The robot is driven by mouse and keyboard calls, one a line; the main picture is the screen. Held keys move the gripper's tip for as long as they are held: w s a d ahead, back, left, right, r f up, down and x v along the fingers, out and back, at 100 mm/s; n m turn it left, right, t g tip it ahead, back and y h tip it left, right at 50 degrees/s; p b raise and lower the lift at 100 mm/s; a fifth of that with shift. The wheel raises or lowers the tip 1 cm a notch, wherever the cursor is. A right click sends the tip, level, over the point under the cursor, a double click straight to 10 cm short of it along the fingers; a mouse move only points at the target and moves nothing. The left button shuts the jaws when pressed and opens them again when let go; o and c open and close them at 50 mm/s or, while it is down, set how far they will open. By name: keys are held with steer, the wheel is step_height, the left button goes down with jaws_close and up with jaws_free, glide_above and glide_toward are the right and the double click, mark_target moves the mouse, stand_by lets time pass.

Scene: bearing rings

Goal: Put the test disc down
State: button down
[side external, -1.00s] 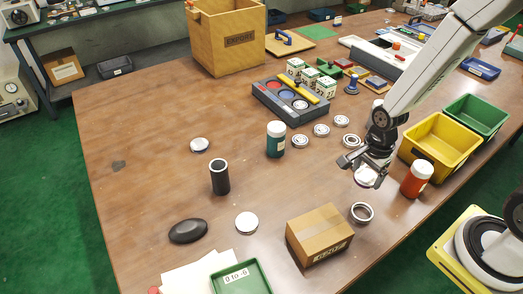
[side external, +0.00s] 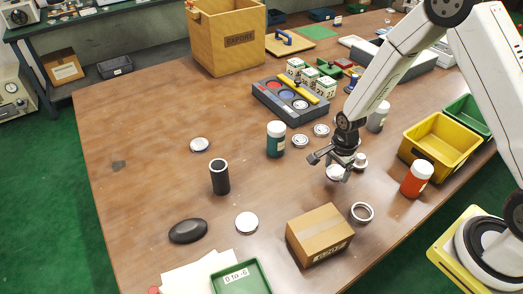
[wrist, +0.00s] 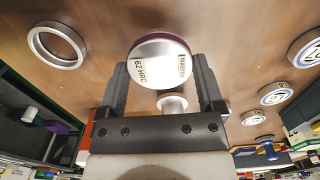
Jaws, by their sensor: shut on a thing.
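The test disc (wrist: 160,62) is a pale silver disc with a purple rim, marked "62 HRC MASTER" in the wrist view. My gripper (wrist: 161,85) is shut on it, one finger at each side. In the side view my gripper (side external: 336,167) holds the disc (side external: 335,173) above the brown table (side external: 150,240), left of the orange bottle. I cannot tell the exact height of the disc over the table.
A metal ring (side external: 361,212) lies below the gripper, near the cardboard box (side external: 320,235). Several bearing rings (side external: 321,130) lie behind. A teal bottle (side external: 275,140) stands left, an orange bottle (side external: 416,180) right. Table around the dark cylinder (side external: 220,177) is largely clear.

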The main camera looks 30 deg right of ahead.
mark_target(335, 170)
steer(key=shift+w+f, duration=0.1)
steer(key=shift+w+f, duration=0.25)
steer(key=shift+f, duration=1.55)
steer(key=shift+f, duration=0.1)
jaws_free()
steer(key=shift+r, duration=6.1)
steer(key=shift+s, duration=0.1)
